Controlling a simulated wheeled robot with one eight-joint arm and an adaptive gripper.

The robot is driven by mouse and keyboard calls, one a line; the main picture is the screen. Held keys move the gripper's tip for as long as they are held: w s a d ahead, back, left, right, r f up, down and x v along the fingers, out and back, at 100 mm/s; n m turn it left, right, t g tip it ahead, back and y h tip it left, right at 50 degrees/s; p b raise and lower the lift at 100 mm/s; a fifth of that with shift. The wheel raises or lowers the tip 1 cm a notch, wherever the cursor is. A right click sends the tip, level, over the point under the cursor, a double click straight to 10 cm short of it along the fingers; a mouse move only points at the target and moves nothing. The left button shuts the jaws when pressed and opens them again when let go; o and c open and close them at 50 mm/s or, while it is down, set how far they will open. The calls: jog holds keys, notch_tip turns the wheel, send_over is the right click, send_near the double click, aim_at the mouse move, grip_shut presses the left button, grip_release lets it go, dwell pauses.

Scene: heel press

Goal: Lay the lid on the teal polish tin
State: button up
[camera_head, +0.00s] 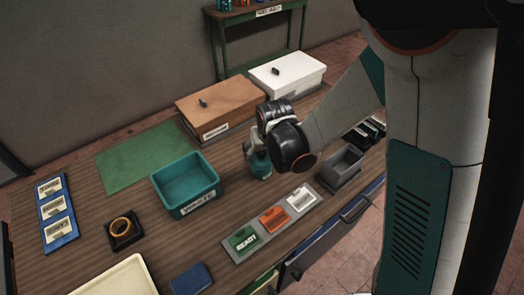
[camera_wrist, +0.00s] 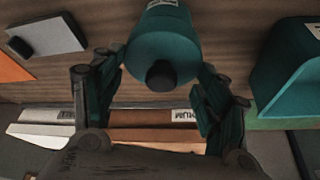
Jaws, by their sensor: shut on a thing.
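The teal polish tin (camera_head: 261,166) stands upright on the wooden table, below and beside my gripper in the head view. In the wrist view, the tin's teal body (camera_wrist: 165,18) with a pale label shows between my fingers. A dark knob, taken as the lid's (camera_wrist: 161,75), shows at the near end of the teal shape. My gripper (camera_wrist: 160,75) is shut on the lid, one finger on each side. The lid's edge is hard to make out against the tin. I cannot tell whether they touch. In the head view my wrist hides the fingertips.
A teal waste bin (camera_head: 186,184) stands to the left. Brown (camera_head: 217,105) and white (camera_head: 287,75) lidded boxes stand behind. A grey open bin (camera_head: 342,168) is at the right. A card strip (camera_head: 270,222) lies in front. The green mat (camera_head: 140,157) is clear.

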jog(key=shift+f, duration=0.1)
jog(key=shift+f+b, duration=0.45)
jog(key=shift+b, duration=0.15)
jog(key=shift+f, duration=0.15)
dwell(0.3)
jog(key=shift+f+b, duration=0.5)
jog(key=shift+b, duration=0.25)
jog(key=o, duration=0.9)
jog(key=shift+o, duration=0.2)
